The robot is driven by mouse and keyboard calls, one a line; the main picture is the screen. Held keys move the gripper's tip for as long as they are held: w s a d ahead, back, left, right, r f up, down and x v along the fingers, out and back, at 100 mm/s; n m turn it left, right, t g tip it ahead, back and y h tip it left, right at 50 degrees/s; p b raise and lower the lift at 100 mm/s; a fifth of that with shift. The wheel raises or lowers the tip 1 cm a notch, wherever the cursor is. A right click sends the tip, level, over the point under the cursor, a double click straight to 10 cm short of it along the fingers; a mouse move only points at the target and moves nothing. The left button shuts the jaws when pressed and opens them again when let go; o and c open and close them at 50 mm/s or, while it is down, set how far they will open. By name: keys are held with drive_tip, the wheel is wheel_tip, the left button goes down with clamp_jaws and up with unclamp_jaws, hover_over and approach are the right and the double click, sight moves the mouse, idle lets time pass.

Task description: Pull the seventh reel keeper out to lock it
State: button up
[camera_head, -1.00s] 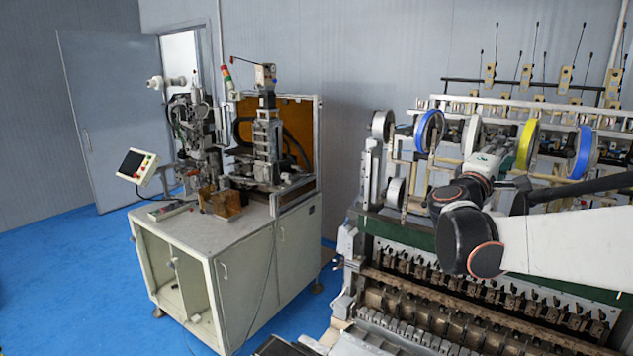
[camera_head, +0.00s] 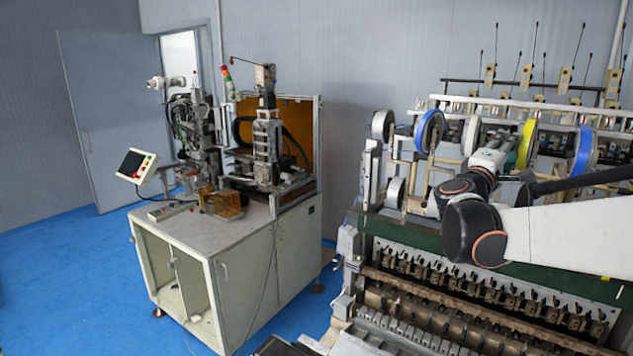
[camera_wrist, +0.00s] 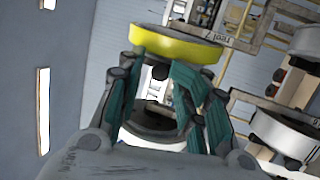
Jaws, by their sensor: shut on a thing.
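The yellow-rimmed reel (camera_head: 526,145) hangs on the winder's rack, and its rim also shows in the wrist view (camera_wrist: 180,43). My gripper (camera_wrist: 158,76) has its teal fingers on either side of a small dark keeper (camera_wrist: 160,72) just in front of this reel. It appears shut on the keeper, though the fingers partly hide the contact. I cannot tell from these frames how far out the keeper sits.
A blue-rimmed reel (camera_head: 584,152) hangs to the right and another blue one (camera_head: 430,131) to the left. A white reel (camera_wrist: 285,133) is close at the right in the wrist view. The green rail (camera_head: 400,230) runs below my arm. A separate machine cabinet (camera_head: 240,270) stands left.

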drive_tip(key=shift+s+a+r, duration=0.1)
drive_tip(key=shift+s+a, duration=0.2)
drive_tip(key=shift+a, duration=0.1)
drive_tip(key=shift+c, duration=1.3)
drive_tip(key=o, duration=0.4)
drive_tip(key=shift+s, duration=0.1)
drive_tip(key=shift+o, duration=0.2)
drive_tip(key=shift+d, duration=0.15)
drive_tip(key=s+a, duration=0.4)
drive_tip(key=a, duration=0.1)
drive_tip(key=shift+s+a, duration=0.3)
drive_tip(key=shift+f, duration=0.2)
